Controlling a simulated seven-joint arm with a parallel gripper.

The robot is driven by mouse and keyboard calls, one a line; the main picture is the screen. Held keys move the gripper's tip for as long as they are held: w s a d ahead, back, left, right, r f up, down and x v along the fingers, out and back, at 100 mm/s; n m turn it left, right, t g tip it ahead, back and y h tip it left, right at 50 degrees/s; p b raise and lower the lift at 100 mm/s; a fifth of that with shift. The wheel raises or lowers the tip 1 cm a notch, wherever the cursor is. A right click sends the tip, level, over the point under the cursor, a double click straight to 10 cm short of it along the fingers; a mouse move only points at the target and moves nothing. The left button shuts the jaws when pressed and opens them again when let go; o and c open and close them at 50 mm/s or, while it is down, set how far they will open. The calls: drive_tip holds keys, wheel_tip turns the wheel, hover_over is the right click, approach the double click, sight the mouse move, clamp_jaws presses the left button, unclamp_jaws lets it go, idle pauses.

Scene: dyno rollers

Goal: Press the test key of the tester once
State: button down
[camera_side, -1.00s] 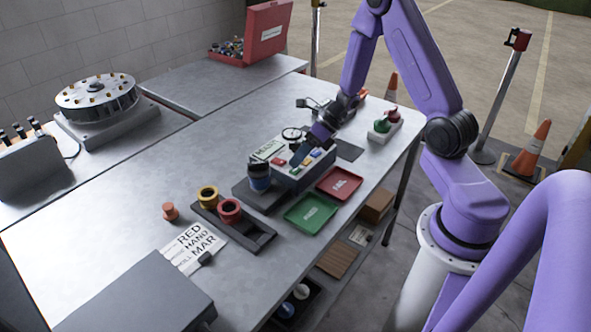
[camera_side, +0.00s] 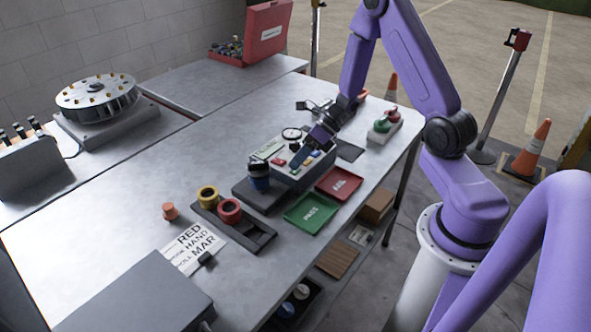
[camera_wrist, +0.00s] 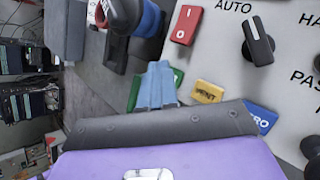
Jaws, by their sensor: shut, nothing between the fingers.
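The tester (camera_side: 290,178) is a grey box on the bench with coloured keys and a round gauge on its top. In the wrist view its panel (camera_wrist: 214,62) shows a red key (camera_wrist: 186,24), a yellow VENT key (camera_wrist: 208,91), a blue key (camera_wrist: 260,118) lettered in part "ERO", and a black AUTO knob (camera_wrist: 257,42). The green key (camera_wrist: 134,93) lies behind my fingers, its lettering mostly hidden. My gripper (camera_wrist: 160,68) is shut and empty, its blue fingertips at the green key. I cannot tell whether they touch it. My gripper also shows above the tester in the side view (camera_side: 298,158).
A black and blue roller (camera_side: 259,178) stands beside the tester. Red (camera_side: 339,184) and green (camera_side: 310,213) trays lie in front. A rack (camera_side: 232,226) holds yellow and red rollers. A box with red and green buttons (camera_side: 386,125) stands right.

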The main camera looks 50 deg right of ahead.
sight(299, 169)
drive_tip(key=shift+r, duration=0.75)
drive_tip(key=shift+r, duration=2.55)
